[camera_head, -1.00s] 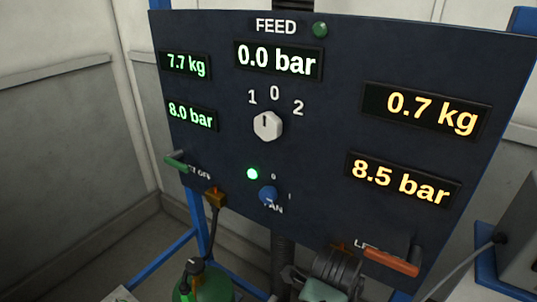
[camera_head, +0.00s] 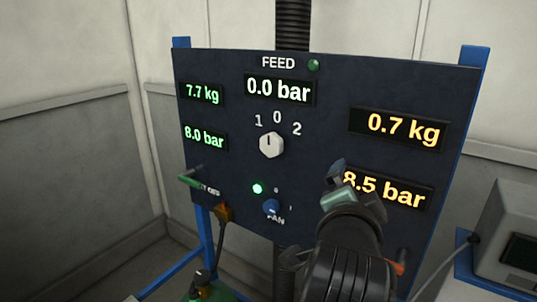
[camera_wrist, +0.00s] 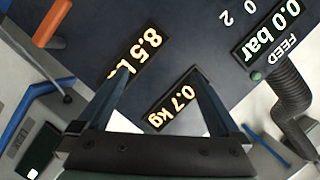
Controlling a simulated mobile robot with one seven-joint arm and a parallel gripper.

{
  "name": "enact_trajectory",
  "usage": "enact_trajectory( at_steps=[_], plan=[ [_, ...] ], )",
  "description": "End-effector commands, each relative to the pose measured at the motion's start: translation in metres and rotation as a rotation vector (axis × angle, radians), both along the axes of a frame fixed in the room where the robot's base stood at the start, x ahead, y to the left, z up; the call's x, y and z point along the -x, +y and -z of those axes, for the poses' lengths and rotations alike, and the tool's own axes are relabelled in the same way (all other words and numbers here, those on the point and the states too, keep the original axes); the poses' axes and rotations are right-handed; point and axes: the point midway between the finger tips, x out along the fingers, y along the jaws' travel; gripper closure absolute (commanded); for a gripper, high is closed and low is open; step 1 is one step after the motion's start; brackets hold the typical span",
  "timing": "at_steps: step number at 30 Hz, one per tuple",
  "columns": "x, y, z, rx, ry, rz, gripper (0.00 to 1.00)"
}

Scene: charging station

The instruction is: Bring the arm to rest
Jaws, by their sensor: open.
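My gripper (camera_wrist: 160,72) is open and empty in the wrist view, its two dark fingers spread in front of the yellow readouts. In the head view my gripper (camera_head: 338,172) is raised before the lower right of the dark panel (camera_head: 225,165). It covers part of the 8.5 bar readout (camera_head: 395,192). The orange lever (camera_head: 399,268) at the lower right is mostly hidden behind my arm; its handle (camera_wrist: 52,22) shows at the upper left of the wrist view, apart from the fingers.
The white FEED knob (camera_head: 271,145) points to 0, and the feed readout (camera_head: 279,89) shows 0.0 bar. A green lamp (camera_head: 257,189) glows above the blue FAN knob (camera_head: 271,207). A green lever (camera_head: 190,180) is at left. A grey box (camera_head: 507,235) stands at right.

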Motion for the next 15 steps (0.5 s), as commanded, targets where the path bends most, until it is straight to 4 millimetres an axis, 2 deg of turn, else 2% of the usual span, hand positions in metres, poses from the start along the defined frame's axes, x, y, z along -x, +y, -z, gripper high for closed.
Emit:
enact_trajectory(
  at_steps=[1, 4, 6, 10, 12, 15],
  plan=[
    [0.007, 0.01, -0.038, 0.128, -0.087, -0.036, 0.0],
    [0.029, 0.036, -0.107, 0.384, -0.254, -0.087, 0.0],
    [0.051, 0.057, -0.151, 0.553, -0.37, -0.101, 0.0],
    [0.1, 0.094, -0.213, 0.818, -0.563, -0.082, 0.0],
    [0.125, 0.109, -0.235, 0.922, -0.645, -0.061, 0.0],
    [0.152, 0.125, -0.255, 1.02, -0.727, -0.03, 0.0]
  ],
)
